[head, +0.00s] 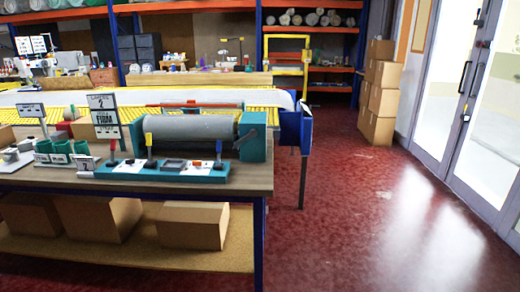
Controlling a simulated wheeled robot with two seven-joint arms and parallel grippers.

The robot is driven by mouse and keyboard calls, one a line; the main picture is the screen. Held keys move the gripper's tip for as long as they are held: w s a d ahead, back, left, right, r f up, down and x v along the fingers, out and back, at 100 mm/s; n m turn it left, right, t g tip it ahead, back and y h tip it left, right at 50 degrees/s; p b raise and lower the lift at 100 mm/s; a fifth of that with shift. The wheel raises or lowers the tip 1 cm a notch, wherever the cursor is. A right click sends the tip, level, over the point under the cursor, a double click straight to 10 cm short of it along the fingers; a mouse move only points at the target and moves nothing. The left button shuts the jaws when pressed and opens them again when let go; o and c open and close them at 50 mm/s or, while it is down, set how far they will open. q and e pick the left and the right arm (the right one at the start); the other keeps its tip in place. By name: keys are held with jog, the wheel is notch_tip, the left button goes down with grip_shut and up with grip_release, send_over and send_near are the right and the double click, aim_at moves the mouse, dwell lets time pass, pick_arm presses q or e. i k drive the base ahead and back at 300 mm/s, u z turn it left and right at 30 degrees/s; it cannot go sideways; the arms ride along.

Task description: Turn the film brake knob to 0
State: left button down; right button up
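A teal-edged control panel (205,174) lies along the front right part of the wooden workbench (250,181). On it stand a red-tipped handle (112,148), a yellow-tipped handle (149,142) and a blue-tipped handle (219,148), each on a dark base. I cannot tell which of these, if any, is the film brake knob, and no scale or 0 mark can be read. Behind the panel lies a grey roll (190,131) with a teal end housing (254,138). Neither gripper is in view.
Small green holders (62,148) stand left of the panel. Cardboard boxes (192,225) sit on the bench's lower shelf. The red floor (350,215) at right is clear up to the glass doors.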

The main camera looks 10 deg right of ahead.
aim_at(197, 164)
jog(key=z, duration=0.2)
jog(key=i, duration=1)
jog(key=u, duration=0.3)
